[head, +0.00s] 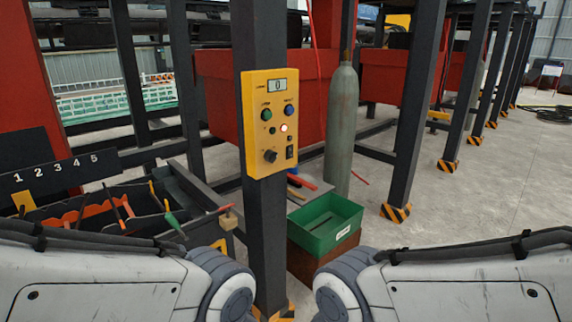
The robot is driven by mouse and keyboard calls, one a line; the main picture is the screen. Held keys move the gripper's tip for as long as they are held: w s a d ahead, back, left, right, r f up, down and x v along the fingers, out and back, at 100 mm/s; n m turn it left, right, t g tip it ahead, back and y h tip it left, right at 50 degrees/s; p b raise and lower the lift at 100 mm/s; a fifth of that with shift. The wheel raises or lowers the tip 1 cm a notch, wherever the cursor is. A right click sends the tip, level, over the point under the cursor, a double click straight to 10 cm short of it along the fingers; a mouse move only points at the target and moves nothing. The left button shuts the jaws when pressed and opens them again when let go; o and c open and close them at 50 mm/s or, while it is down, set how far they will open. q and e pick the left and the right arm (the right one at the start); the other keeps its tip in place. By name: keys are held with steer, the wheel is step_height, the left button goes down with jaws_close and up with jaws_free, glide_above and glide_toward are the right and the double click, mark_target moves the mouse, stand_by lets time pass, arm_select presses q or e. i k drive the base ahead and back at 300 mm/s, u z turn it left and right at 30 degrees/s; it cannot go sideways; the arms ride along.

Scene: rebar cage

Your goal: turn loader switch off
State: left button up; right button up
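A yellow control panel (268,125) is fixed to a dark upright post, straight ahead. Its small display (277,86) shows 0. Below are a green button (266,115), a blue button (289,109), a smaller green button (272,130) and a bright white light (284,127). Low on the panel are a black round knob (270,156) and a black rocker switch (290,152). The labels are too small to read, so I cannot tell which control is the loader switch or its position. Parts of both my arms show at the bottom, below the panel; neither gripper is in view.
A green bin (325,226) stands right of the post (262,215), with a grey gas cylinder (342,130) behind it. A tool tray (110,212) with a numbered board (58,172) lies at left. Open concrete floor (480,200) is at right.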

mark_target(270, 156)
steer(key=z, duration=0.7)
steer(key=i, duration=0.55)
steer(key=u, duration=0.35)
